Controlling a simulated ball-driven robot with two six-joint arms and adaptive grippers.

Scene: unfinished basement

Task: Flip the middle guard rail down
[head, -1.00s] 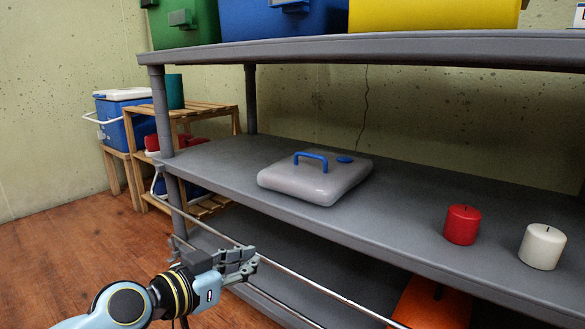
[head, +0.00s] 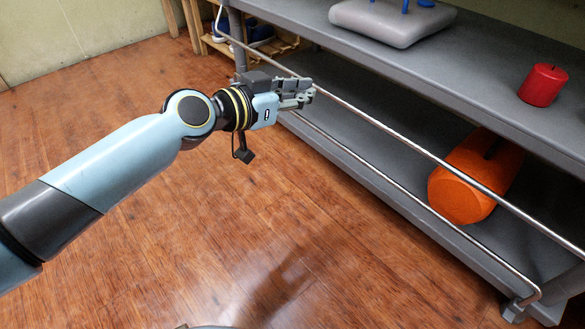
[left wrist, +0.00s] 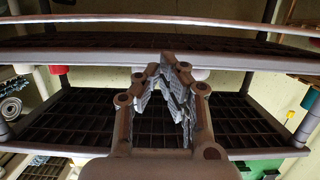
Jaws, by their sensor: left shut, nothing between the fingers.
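The middle guard rail (head: 400,150) is a thin metal bar along the front of the middle shelf (head: 460,92), and it hangs below the shelf's front edge. It also crosses the top of the left wrist view (left wrist: 100,19), which looks upside down. My left gripper (head: 308,92) is shut and empty. Its fingertips overlap the bar in the head view; I cannot tell whether they touch. The closed fingers (left wrist: 168,62) also show in the left wrist view, apart from the bar in the picture. My right gripper is not in view.
A lower rail (head: 400,190) runs along the bottom shelf, ending at a bracket. An orange object (head: 465,185) lies on the bottom shelf. The wooden floor (head: 200,250) in front is open.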

